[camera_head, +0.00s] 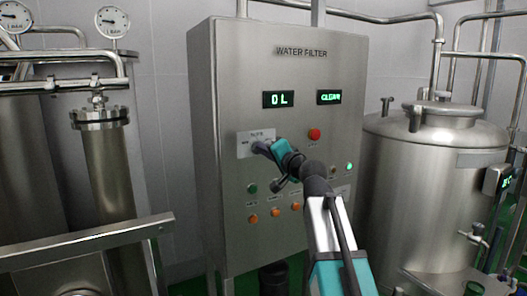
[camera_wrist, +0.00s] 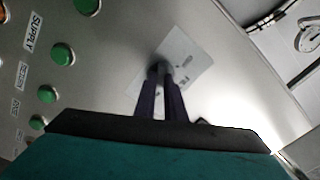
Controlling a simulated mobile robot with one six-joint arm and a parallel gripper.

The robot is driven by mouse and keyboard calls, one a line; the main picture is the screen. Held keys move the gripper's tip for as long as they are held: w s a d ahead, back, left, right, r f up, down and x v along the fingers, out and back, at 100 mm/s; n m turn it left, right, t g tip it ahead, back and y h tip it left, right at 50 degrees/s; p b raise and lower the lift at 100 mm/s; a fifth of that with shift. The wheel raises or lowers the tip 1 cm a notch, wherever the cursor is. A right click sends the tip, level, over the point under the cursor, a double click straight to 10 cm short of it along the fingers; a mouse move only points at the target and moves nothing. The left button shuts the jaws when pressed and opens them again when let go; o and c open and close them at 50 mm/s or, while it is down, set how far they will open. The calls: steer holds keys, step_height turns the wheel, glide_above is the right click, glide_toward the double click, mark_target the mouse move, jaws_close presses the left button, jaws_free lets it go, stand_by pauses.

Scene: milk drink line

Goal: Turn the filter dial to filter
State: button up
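The filter dial is a small dark round knob on a pale label plate (camera_head: 256,143) on the steel cabinet front. In the wrist view the dial (camera_wrist: 160,68) shows between the tips of my two dark fingers, in front of the tilted plate (camera_wrist: 186,58). My gripper (camera_head: 259,147) reaches the plate from the lower right, and its fingers are close together with the knob between their tips. It looks shut on the dial. In the head view the fingers cover the knob. Which way the dial points is hidden, and the plate's writing is too small to read.
The water filter cabinet (camera_head: 300,70) has two green-lit displays, reading "0 L" (camera_head: 279,99) and "CLEAN" (camera_head: 328,97). A red button (camera_head: 314,134) is right of the dial; green and orange buttons (camera_head: 274,212) sit below. A steel tank (camera_head: 430,200) stands right.

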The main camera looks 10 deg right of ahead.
steer(key=shift+a, duration=0.25)
jaws_close()
steer(key=shift+d, duration=0.2)
steer(key=shift+f+n+b, duration=0.1)
steer(key=shift+n+b, duration=0.3)
steer(key=shift+b, duration=0.6)
steer(key=shift+a+r+n+b, duration=0.1)
steer(key=shift+r+n+b, duration=0.05)
steer(key=shift+n+b, duration=3.2)
steer(key=shift+r+n+b, duration=0.15)
steer(key=shift+n+b, duration=2)
steer(key=shift+b, duration=2.35)
